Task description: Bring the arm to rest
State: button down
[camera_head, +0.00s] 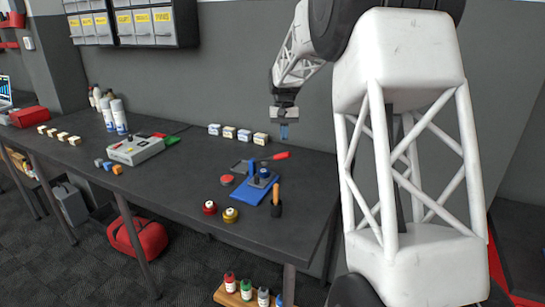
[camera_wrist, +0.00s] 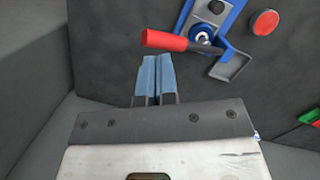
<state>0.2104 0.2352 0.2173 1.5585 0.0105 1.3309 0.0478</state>
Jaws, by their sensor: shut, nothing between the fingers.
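My gripper (camera_head: 283,131) hangs above the right part of the dark workbench (camera_head: 185,185), pointing down. In the wrist view its blue-tipped fingers (camera_wrist: 155,82) are together with nothing between them. Below it on the bench is a blue fixture (camera_head: 255,192) with a grey plate, a metal post and a red-handled lever (camera_head: 275,156). In the wrist view the red handle (camera_wrist: 165,40) appears just beyond the fingertips, and the blue fixture (camera_wrist: 232,18) lies to the right. I cannot tell the height gap exactly, but the fingers look apart from the handle.
A red disc (camera_head: 227,180), red and yellow round pieces (camera_head: 230,215), and a wooden-handled tool (camera_head: 276,205) lie near the fixture. Small boxes (camera_head: 229,132) line the wall. A grey control box (camera_head: 135,149) and spray cans (camera_head: 119,115) stand left. Air around my gripper is clear.

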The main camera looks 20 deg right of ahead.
jog(key=shift+r, duration=0.2)
dwell(0.5)
jog(key=shift+s+a+r, duration=0.15)
jog(key=shift+s+a, duration=0.05)
jog(key=shift+s, duration=0.05)
jog(key=s+a+r+t, duration=0.1)
jog(key=s+a+r, duration=0.15)
jog(key=s, duration=0.55)
jog(key=s+a+r+n+t, duration=0.15)
jog(key=s+a, duration=0.25)
jog(key=s, duration=0.4)
jog(key=s+a+r, duration=0.3)
jog(key=s+a, duration=0.1)
jog(key=s, duration=0.4)
jog(key=s+a+f+t, duration=0.1)
jog(key=s+f, duration=0.3)
jog(key=s, duration=0.9)
jog(key=s+a+f+n+t, duration=0.1)
jog(key=s+a+f, duration=0.2)
jog(key=s, duration=1)
jog(key=shift+s+a+f+h, duration=0.15)
jog(key=shift+a+f+h, duration=0.25)
jog(key=shift+a, duration=0.45)
